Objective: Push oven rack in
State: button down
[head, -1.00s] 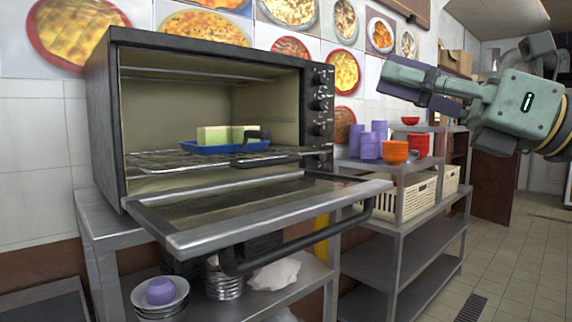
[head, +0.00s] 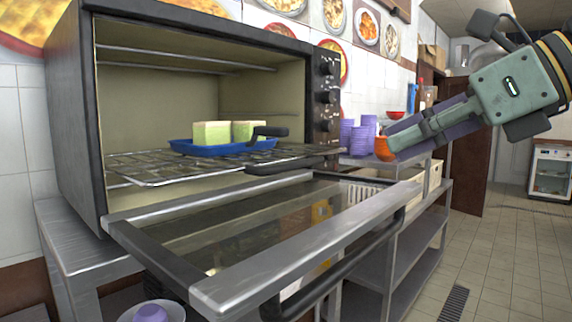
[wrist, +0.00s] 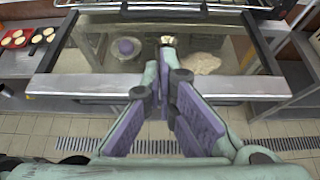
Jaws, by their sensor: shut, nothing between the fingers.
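The oven rack (head: 150,172) is a wire grid that sits partly out of the black toaster oven (head: 82,110), over the lowered glass door (head: 230,225). A dark handle (head: 285,164) shows at the rack's front edge. A blue tray (head: 222,150) with pale green blocks (head: 211,134) rests on the rack. My gripper (head: 393,143) is shut and empty, in the air to the right of the oven and apart from the rack. In the wrist view my gripper (wrist: 168,75) points over the door (wrist: 120,88), and the rack's front edge shows at the top.
A metal shelf unit (head: 420,215) stands right of the oven, with purple cups (head: 360,138) and an orange bowl (head: 384,149) on it. The lowered door sticks out in front of the oven. Tiled floor (head: 505,240) at the right is clear.

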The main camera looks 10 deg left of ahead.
jog(key=p+x, duration=0.1)
jog(key=x, duration=0.3)
jog(key=r+x, duration=0.1)
jog(key=x, duration=0.4)
jog(key=p+x, duration=0.1)
jog(key=x, duration=0.4)
jog(key=shift+w+a+r+p, duration=0.15)
jog(key=shift+w+a+p, duration=0.1)
jog(key=shift+a+p, duration=0.15)
jog(key=shift+a, duration=0.1)
